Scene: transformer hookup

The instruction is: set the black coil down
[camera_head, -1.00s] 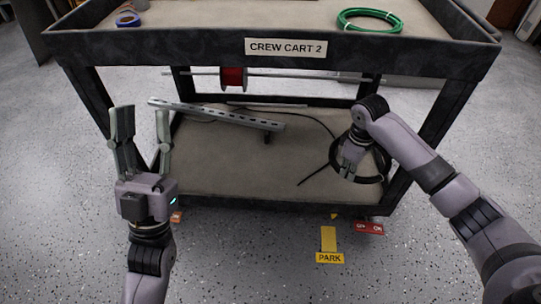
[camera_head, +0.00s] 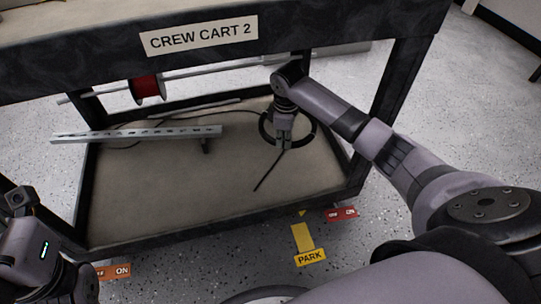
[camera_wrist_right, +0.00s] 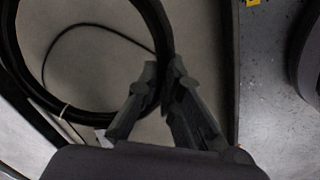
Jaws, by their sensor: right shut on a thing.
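The black coil (camera_head: 314,130) is a ring of thick cable over the right part of the cart's lower shelf (camera_head: 190,190). My right gripper (camera_head: 284,143) reaches in under the cart top and is shut on the coil's near side. In the right wrist view the fingers (camera_wrist_right: 160,78) close on the rim of the coil (camera_wrist_right: 158,25), with the beige shelf behind. I cannot tell whether the coil touches the shelf. My left gripper (camera_head: 30,245) is at the lower left, apart from the coil, and its fingertips are not clearly shown.
A slotted metal rail (camera_head: 140,133) lies across the shelf's left part and sticks out past it. A red spool (camera_head: 147,88) hangs on a bar under the cart top (camera_head: 330,28). A thin black cord (camera_head: 268,172) crosses the shelf. A yellow PARK marker (camera_head: 304,240) is on the floor.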

